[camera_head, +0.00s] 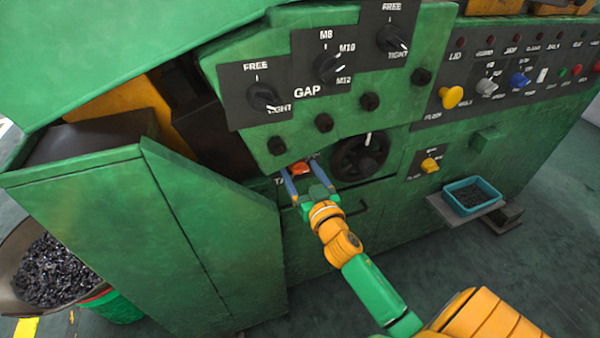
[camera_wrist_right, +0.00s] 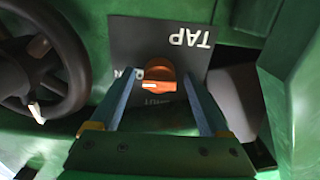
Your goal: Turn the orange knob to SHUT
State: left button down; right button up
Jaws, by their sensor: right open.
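The orange knob (camera_head: 299,168) sits on a dark plate marked TAP on the green machine, low and left of a black handwheel. In the right wrist view the knob (camera_wrist_right: 158,80) shows upside down on the plate (camera_wrist_right: 128,42), with a white mark at its left side. Lettering beside and below the knob is partly hidden and hard to read. My right gripper (camera_head: 306,170) is open, its two blue-grey fingers on either side of the knob; in the wrist view (camera_wrist_right: 160,92) gaps show between fingers and knob. My left gripper is not in view.
The black handwheel (camera_head: 360,157) is close right of the knob. Black GAP dials (camera_head: 329,67) and dark bolts are above. A yellow knob (camera_head: 430,165) and teal tray (camera_head: 472,197) are farther right. A green housing (camera_head: 150,235) juts out at left.

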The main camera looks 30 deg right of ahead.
grip_shut()
jog(key=shift+n, duration=0.3)
jog(key=n+p, duration=0.1)
jog(key=n, duration=0.2)
jog(key=shift+d+n, duration=0.1)
jog(key=shift+n, duration=0.3)
jog(key=n, duration=0.4)
jog(key=shift+n+p, duration=0.3)
jog(key=shift+p, duration=0.1)
jog(key=n, duration=0.4)
jog(key=shift+r+n+p, duration=0.1)
jog(key=shift+n+p, duration=0.25)
jog(key=shift+n, duration=2.05)
